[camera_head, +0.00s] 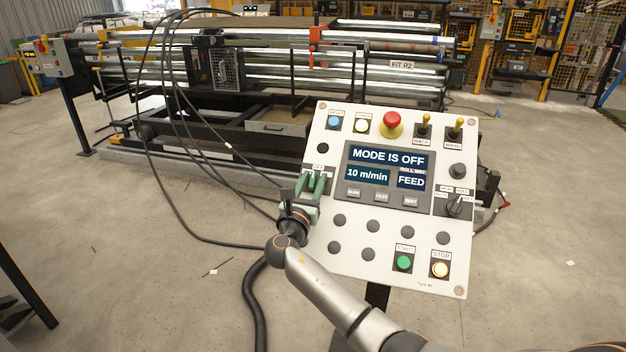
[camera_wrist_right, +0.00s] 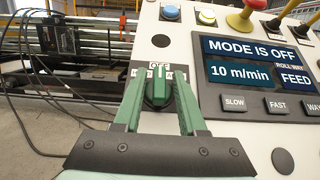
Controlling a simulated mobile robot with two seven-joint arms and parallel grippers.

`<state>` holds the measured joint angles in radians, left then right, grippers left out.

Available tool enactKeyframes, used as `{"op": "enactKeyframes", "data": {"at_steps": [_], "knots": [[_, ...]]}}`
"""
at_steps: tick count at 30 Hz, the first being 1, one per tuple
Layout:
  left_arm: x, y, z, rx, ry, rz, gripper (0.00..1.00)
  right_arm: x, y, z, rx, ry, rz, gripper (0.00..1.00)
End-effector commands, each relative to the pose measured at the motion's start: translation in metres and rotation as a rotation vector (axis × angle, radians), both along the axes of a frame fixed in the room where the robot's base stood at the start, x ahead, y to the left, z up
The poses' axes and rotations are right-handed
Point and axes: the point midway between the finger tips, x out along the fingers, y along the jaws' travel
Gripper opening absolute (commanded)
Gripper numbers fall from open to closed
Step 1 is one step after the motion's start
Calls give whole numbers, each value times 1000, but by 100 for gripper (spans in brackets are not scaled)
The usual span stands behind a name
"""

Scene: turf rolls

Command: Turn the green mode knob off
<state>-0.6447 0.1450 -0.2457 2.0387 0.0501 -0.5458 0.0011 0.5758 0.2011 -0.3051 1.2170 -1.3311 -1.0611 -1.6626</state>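The green mode knob (camera_wrist_right: 158,88) is on the left side of the white control panel (camera_head: 330,262). In the right wrist view its handle stands upright, pointing to the OFF label above it. The panel's display (camera_head: 388,158) reads MODE IS OFF. My right gripper (camera_head: 312,182) is at the knob, which it largely hides in the head view. In the right wrist view the green fingers of my right gripper (camera_wrist_right: 158,84) stand on either side of the knob, apart, with narrow gaps visible beside its handle. My left gripper is out of view.
The panel carries a red emergency button (camera_head: 391,122), two yellow toggles, a black selector (camera_head: 455,206), a green START button (camera_head: 403,262) and a STOP button (camera_head: 440,269). Black cables (camera_head: 180,215) hang left of the panel. A roller machine stands behind it.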

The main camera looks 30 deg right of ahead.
Motion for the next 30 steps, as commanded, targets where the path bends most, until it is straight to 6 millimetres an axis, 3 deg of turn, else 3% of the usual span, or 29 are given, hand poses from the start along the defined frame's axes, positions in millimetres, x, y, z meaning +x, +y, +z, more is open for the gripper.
{"op": "enactKeyframes", "data": {"at_steps": [14, 30], "knots": [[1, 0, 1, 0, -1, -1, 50, -3, 4, 0, -2, 0, 1, 48], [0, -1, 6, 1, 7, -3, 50, -69, 81, -18, 1, 3, 2, 48]]}}
